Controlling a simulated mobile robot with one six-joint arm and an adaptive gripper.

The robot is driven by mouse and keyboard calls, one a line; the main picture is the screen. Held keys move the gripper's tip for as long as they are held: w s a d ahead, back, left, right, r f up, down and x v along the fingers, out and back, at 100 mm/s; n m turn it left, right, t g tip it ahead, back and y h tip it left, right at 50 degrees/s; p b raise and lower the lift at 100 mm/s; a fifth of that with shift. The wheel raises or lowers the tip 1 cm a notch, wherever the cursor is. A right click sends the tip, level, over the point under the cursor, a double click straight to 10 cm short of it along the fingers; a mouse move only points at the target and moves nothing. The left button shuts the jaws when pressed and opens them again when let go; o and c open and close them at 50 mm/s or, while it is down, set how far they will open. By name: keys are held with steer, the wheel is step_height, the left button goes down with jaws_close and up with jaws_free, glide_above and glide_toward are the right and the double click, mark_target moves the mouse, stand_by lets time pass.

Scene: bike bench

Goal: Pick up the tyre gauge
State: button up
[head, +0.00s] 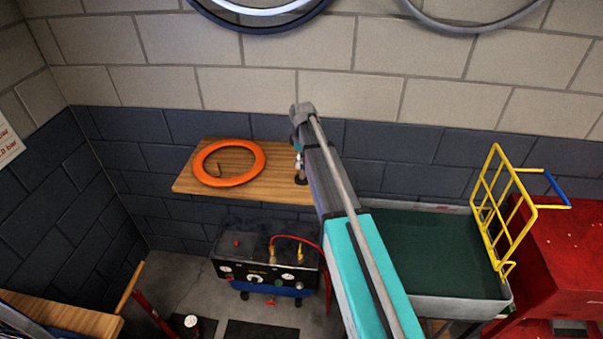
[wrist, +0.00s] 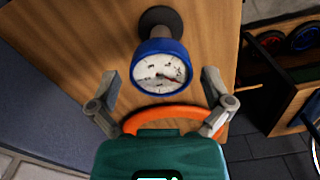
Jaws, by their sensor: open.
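The tyre gauge (wrist: 161,73) has a white dial with a red needle and a blue rim. A stem runs from it to a dark round end (wrist: 155,17) above it in the wrist view. It is over the wooden shelf (head: 243,176), beside the orange ring (head: 252,163). My gripper (wrist: 160,79) is open, with one finger on each side of the dial. A gap shows at the left finger; contact at the right cannot be told. In the head view my arm mostly hides the gauge and gripper.
The orange ring also shows behind my gripper in the wrist view (wrist: 135,124). A compressor (head: 268,265) with a red hose stands on the floor below the shelf. A green-lined tray (head: 430,245) and a yellow rack (head: 492,205) are at right.

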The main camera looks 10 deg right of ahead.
steer(key=shift+f+b, duration=0.75)
steer(key=shift+f, duration=0.35)
steer(key=c, duration=1.1)
steer(key=shift+r, duration=0.2)
step_height(320, 180, up, 2)
steer(key=shift+r+p, duration=0.1)
steer(key=shift+p, duration=1.15)
steer(key=s+r+p, duration=0.3)
steer(key=s, duration=0.1)
steer(key=s+d+r+p, duration=0.1)
steer(key=s+r+p, duration=0.3)
steer(key=s, duration=0.1)
steer(key=s+d+r+p, duration=0.1)
steer(key=s+r+p, duration=0.2)
steer(key=s, duration=0.1)
steer(key=shift+s+d+r, duration=0.25)
steer(key=shift+s, duration=0.15)
